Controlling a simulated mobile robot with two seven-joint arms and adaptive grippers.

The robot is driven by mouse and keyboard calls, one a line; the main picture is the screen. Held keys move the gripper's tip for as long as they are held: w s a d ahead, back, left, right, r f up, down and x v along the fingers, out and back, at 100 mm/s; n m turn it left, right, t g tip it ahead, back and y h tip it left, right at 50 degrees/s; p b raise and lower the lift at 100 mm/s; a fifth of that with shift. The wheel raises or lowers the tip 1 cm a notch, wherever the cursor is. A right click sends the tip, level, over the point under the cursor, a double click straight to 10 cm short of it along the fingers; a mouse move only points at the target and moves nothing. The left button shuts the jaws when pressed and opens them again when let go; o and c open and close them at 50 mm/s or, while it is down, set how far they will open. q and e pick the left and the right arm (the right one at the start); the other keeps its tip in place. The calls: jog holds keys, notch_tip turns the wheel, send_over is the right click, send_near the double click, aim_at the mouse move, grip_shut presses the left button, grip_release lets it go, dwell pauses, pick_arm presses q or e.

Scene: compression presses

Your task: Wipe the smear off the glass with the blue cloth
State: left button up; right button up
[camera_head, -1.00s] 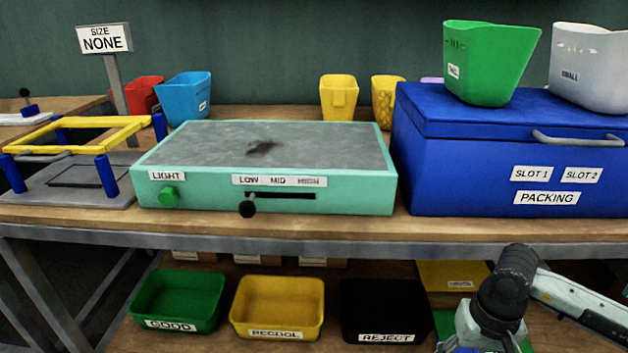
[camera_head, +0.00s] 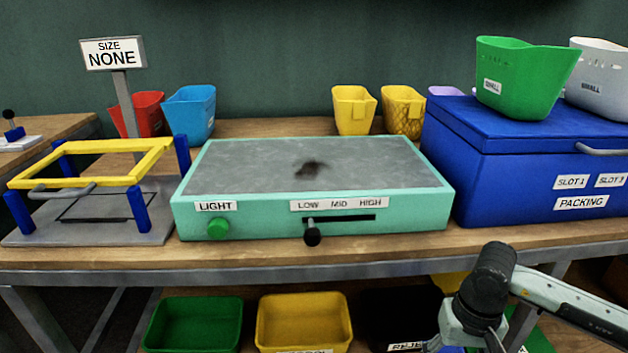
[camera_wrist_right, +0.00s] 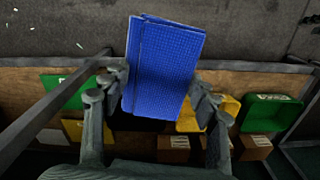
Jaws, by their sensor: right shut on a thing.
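A dark smear (camera_head: 310,168) lies near the middle of the grey glass top (camera_head: 240,165) of the teal light box (camera_head: 260,219). The blue cloth (camera_wrist_right: 162,68) is folded and fills the space between the fingers of my right gripper (camera_wrist_right: 162,88) in the right wrist view. That gripper is shut on the cloth. In the head view my right arm comes in at the lower right, in front of and below the table edge, apart from the glass. The right gripper itself is out of the head view. My left gripper is in neither view.
A yellow frame on blue posts (camera_head: 95,165) stands left of the light box, with a size sign (camera_head: 113,53) behind it. A blue packing box (camera_head: 520,195) stands close on the right, bearing green (camera_head: 520,80) and white bins. Green (camera_head: 195,325) and yellow (camera_head: 305,322) trays sit below.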

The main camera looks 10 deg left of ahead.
jog(key=shift+a+r+p, duration=0.3)
jog(key=shift+r+p, duration=0.3)
jog(key=shift+r, duration=0.35)
jog(key=shift+w+a+f+b, duration=0.15)
jog(key=shift+a+b, duration=0.05)
jog(key=shift+b, duration=0.1)
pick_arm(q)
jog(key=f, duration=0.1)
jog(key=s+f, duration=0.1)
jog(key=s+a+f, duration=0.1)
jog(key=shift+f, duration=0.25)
pick_arm(e)
jog(key=shift+d, duration=0.2)
